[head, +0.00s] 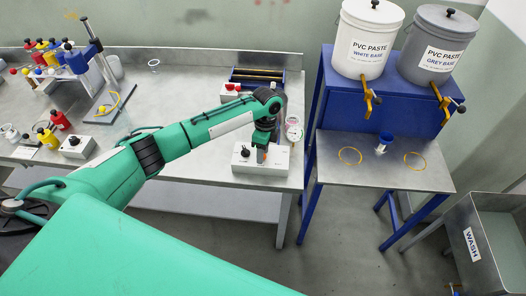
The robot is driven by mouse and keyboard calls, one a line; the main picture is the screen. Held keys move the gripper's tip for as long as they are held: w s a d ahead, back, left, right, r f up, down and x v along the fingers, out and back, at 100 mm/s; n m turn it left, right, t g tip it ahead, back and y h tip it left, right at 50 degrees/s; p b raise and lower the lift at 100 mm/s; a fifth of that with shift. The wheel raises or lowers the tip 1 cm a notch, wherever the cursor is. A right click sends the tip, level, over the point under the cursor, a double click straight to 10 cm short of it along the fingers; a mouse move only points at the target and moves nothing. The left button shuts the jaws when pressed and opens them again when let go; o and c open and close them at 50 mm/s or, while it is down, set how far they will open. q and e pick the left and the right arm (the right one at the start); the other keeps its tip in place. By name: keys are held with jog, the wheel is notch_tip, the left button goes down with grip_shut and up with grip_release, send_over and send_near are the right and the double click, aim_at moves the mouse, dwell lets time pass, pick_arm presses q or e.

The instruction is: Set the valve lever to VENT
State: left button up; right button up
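A pale control box (274,168) sits at the front right edge of the steel bench, with a small black knob (245,152) on its left part. My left gripper (262,156) points down over the middle of this box, at or just above its top. A small orange-red patch shows at the fingertips; I cannot tell whether it is the lever or part of the gripper. The finger gap is too small to read. No VENT marking is legible, and the lever's setting cannot be made out. My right gripper is not in view.
A round gauge-like item (294,130) stands close right of the box. Behind is a red-button box (230,91) beside a dark roller tray (258,78). A blue stand (400,100) with paste buckets is to the right. Another knob box (76,146) and bottles are left.

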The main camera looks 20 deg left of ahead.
pick_arm(q)
notch_tip(320, 180, up, 14)
jog(key=w+b, duration=0.2)
jog(key=b, duration=0.2)
jog(key=shift+w+f, duration=0.25)
jog(key=shift+w, duration=0.05)
jog(key=shift+f, duration=0.1)
